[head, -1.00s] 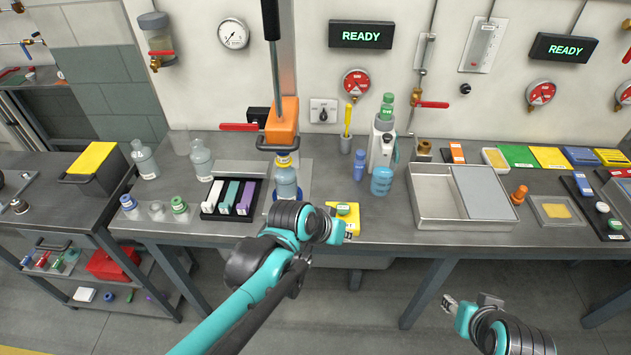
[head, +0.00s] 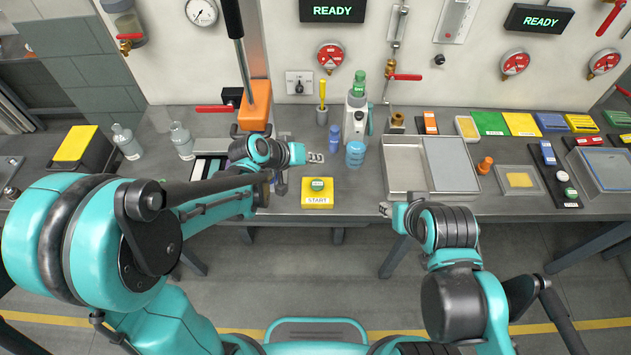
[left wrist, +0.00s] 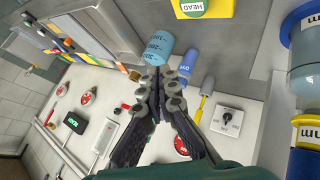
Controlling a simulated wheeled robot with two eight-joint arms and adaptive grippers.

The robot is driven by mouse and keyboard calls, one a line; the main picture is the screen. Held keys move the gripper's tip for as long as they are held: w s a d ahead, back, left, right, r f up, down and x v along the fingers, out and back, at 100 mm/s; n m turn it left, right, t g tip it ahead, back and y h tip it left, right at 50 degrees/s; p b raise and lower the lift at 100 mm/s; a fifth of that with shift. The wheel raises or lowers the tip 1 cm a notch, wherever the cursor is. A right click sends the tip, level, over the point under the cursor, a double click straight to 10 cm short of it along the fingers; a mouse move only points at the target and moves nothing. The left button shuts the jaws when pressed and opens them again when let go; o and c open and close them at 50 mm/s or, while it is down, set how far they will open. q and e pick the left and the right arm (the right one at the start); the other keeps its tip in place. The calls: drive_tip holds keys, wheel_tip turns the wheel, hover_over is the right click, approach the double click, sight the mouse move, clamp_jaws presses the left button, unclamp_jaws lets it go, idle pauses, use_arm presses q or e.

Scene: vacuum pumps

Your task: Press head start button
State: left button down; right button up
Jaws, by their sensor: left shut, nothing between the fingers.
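The yellow start box (head: 317,201) sits on the bench near its front edge, with a green-topped round button (head: 317,185) and a START label. It also shows in the left wrist view (left wrist: 222,9), where the button (left wrist: 191,6) reads HEAD at the top edge. My left gripper (head: 316,157) is shut and empty. It is above the bench, just beyond the box in the head view, apart from the button. Its closed fingertips (left wrist: 158,74) point towards the light-blue jar in the wrist view. My right gripper (head: 385,210) is near the bench's front edge; its fingers are too small to judge.
A light-blue jar (head: 355,154) and a blue bottle (head: 335,135) stand close beyond my left gripper. A metal tray (head: 392,193) lies to the right.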

use_arm(q)
drive_tip(key=shift+f, duration=0.1)
drive_tip(key=b, duration=0.6)
hover_over(320, 181)
drive_tip(key=s+a, duration=0.1)
drive_tip(key=f, duration=0.7)
drive_tip(key=shift+s+a+f, duration=0.2)
drive_tip(key=shift+f, duration=0.1)
drive_tip(key=shift+f+b, duration=0.55)
drive_tip(key=shift+b, duration=0.05)
drive_tip(key=shift+f, duration=0.1)
drive_tip(key=shift+f+b, duration=0.25)
drive_tip(key=shift+b, duration=0.2)
drive_tip(key=shift+f+b, duration=0.6)
drive_tip(key=shift+f, duration=0.05)
drive_tip(key=shift+r, duration=0.15)
idle(0.5)
drive_tip(key=shift+r+p, duration=0.8)
drive_tip(key=shift+r, duration=0.1)
